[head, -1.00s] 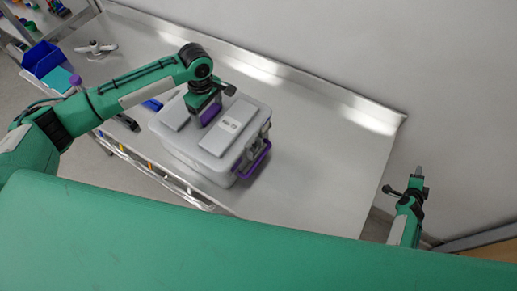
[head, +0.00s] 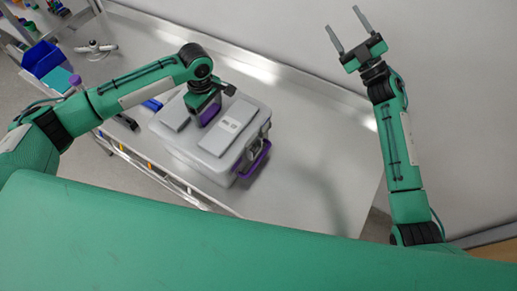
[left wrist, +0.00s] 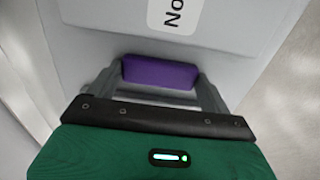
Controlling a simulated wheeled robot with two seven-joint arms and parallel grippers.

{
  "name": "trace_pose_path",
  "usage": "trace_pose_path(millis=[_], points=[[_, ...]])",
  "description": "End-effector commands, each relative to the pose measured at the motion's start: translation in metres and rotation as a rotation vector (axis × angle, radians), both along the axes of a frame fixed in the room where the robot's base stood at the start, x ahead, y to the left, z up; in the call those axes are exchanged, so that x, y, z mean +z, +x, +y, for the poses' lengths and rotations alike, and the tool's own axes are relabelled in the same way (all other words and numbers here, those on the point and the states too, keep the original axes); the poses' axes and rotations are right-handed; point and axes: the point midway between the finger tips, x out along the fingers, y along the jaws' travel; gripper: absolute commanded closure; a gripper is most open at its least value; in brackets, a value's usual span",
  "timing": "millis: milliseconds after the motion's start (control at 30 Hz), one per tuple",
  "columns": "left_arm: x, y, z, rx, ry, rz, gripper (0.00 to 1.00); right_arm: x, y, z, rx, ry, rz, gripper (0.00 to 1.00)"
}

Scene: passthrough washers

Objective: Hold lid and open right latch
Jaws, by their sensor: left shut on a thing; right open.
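A grey box with a light grey lid (head: 226,133) stands on the metal table. A purple handle (left wrist: 160,73) on top of the lid shows in the left wrist view. My left gripper (head: 209,115) is over the lid and shut on this purple handle. A purple latch (head: 255,160) is on the box's right side in the head view; it stands out from the wall. Whether it is fastened I cannot tell. My right gripper (head: 349,31) is open and empty, raised at the upper right, well apart from the box.
The metal table (head: 310,150) is clear to the right of the box, up to the back wall. A blue bin (head: 43,60) and a white fixture (head: 96,46) are at the far left. The table's front rail (head: 170,178) runs below the box.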

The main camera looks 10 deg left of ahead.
Motion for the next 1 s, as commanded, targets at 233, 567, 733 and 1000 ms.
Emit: trace_pose_path(millis=[233, 567, 733, 1000], points=[[0.000, 0.000, 0.000, 0.000, 0.000, -0.001, 0.66, 0.001, -0.078, 0.117, 0.219, -0.465, -0.374, 0.40], [0.000, 0.000, 0.000, 0.000, 0.000, -0.001, 0.66, -0.074, -0.175, 0.190, 0.498, -1.053, -0.869, 0.40], [0.000, 0.000, 0.000, 0.000, -0.001, -0.001, 0.66, -0.124, -0.207, 0.190, 0.630, -1.346, -1.116, 0.40], [0.000, 0.000, 0.000, 0.000, 0.000, -0.001, 0.66, -0.183, -0.228, 0.158, 0.788, -1.751, -1.443, 0.40]])
